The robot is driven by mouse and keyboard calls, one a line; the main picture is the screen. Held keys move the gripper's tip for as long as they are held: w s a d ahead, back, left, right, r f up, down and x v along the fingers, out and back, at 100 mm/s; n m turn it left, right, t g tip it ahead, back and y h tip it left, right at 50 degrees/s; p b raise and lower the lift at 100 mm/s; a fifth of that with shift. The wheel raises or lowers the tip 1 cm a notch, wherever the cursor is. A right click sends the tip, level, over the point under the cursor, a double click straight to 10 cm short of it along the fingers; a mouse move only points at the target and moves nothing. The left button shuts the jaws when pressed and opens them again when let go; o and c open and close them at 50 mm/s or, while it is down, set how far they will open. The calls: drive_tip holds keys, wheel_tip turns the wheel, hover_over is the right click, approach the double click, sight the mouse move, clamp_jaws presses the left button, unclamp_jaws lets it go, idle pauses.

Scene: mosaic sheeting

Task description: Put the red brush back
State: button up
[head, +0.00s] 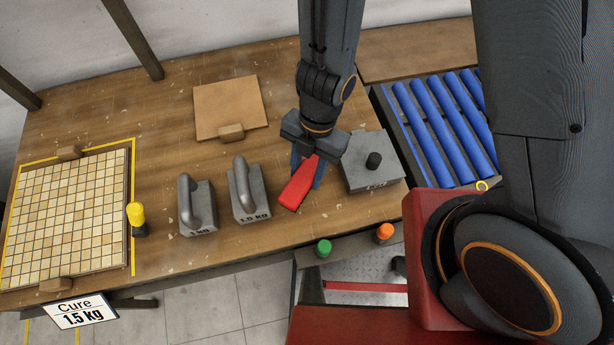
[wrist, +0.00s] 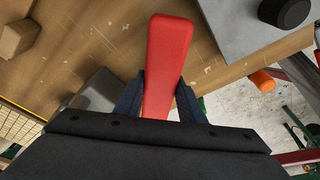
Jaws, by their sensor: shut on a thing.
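The red brush (head: 298,186) is in my gripper (head: 308,168), between the two weights and the grey block in the head view. My gripper is shut on it. In the wrist view the red brush (wrist: 168,62) stands out between the two dark fingers (wrist: 160,98), its wide end pointing away from the gripper. It appears to be held above the wooden table (head: 180,98); whether it touches the table I cannot tell. Any bristles are hidden from both views.
Two handled weights (head: 250,204) stand left of my gripper, and a grey block with a black knob (head: 366,178) stands close on the right. A mosaic sheet (head: 65,220), yellow-capped marker (head: 137,218), brown board (head: 228,105), blue rollers (head: 445,120), and green (head: 323,247) and orange (head: 384,231) buttons surround it.

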sight(307, 179)
drive_tip(key=shift+w+b+x, duration=0.15)
drive_tip(key=shift+b+x, duration=0.25)
drive_tip(key=shift+x, duration=0.4)
drive_tip(key=shift+w+b+x, duration=0.15)
drive_tip(key=shift+b+x, duration=0.25)
drive_tip(key=shift+x, duration=0.35)
drive_tip(key=shift+d+f, duration=0.15)
drive_tip(key=shift+f, duration=0.1)
drive_tip(key=o, duration=1.2)
